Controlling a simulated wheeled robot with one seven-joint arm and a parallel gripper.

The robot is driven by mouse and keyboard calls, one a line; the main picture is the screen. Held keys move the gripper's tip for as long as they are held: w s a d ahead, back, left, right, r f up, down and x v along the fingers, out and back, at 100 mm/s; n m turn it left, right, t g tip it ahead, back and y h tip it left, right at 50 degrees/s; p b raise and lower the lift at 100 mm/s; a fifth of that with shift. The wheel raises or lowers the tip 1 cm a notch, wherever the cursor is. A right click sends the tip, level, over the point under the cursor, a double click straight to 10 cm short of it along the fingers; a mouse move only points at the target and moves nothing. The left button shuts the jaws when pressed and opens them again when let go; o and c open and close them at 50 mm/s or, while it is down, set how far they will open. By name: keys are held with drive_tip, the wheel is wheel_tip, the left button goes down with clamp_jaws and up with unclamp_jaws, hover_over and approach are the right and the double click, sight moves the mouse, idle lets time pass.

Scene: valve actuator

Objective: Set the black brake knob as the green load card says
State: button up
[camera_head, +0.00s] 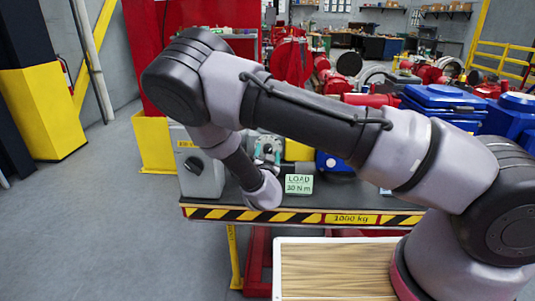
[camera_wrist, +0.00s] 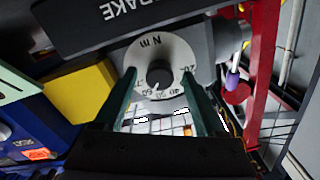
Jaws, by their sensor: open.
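The green load card (camera_head: 299,184) stands on the cart top and reads LOAD 30 N m. In the wrist view a pale green card edge (camera_wrist: 14,84) shows at the far left. The black brake knob (camera_wrist: 158,77) is at the centre of a white N m dial (camera_wrist: 157,48), below the dark BRAKE label (camera_wrist: 120,12). The knob's exact setting is too small to read. My gripper (camera_wrist: 160,79) is open, its dark green fingers in front of the dial on either side of the knob, with visible gaps beside it. I cannot tell their distance in depth.
A grey box with a dark round knob (camera_head: 195,166) stands at the cart's left end. A yellow block (camera_wrist: 82,90) and a blue part (camera_wrist: 35,130) are left of the dial. A red post (camera_wrist: 262,50) is at right. The striped cart edge (camera_head: 300,216) runs in front.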

clamp_jaws()
drive_tip(key=n, duration=0.8)
drive_tip(key=shift+n, duration=0.3)
drive_tip(key=n, duration=0.4)
drive_tip(key=shift+n, duration=2.5)
